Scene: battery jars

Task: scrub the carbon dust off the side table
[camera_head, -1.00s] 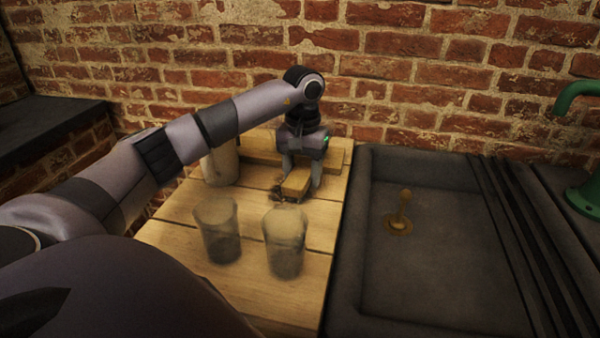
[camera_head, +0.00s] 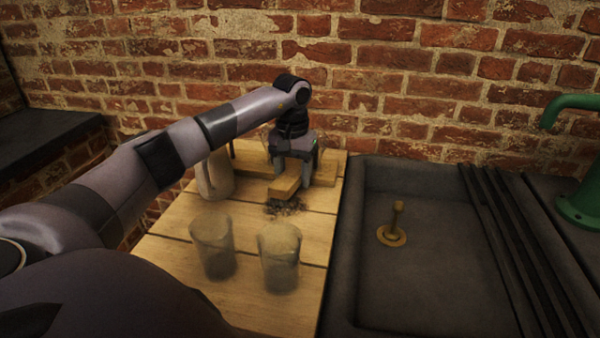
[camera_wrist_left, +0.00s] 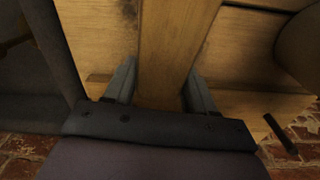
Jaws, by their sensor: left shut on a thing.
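The side table (camera_head: 180,228) is a plank-topped wooden table against the brick wall. A dark patch of carbon dust (camera_head: 287,207) lies on its planks behind the glass jars. My left gripper (camera_head: 294,178) points down near the table's back and is shut on a wooden brush (camera_head: 284,189). The brush is just behind the dust; I cannot tell whether it touches the table. In the left wrist view, the brush's wooden body (camera_wrist_left: 168,50) runs between the two fingers (camera_wrist_left: 160,90); any bristles are hidden. My right gripper is not in view.
Two cloudy glass jars (camera_head: 213,248) (camera_head: 279,260) stand in front of the dust. A pale jar (camera_head: 215,178) stands left of my gripper. A wooden piece (camera_head: 325,172) lies along the back. The dark sink (camera_head: 440,280), with a brass plug (camera_head: 392,232), adjoins on the right.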

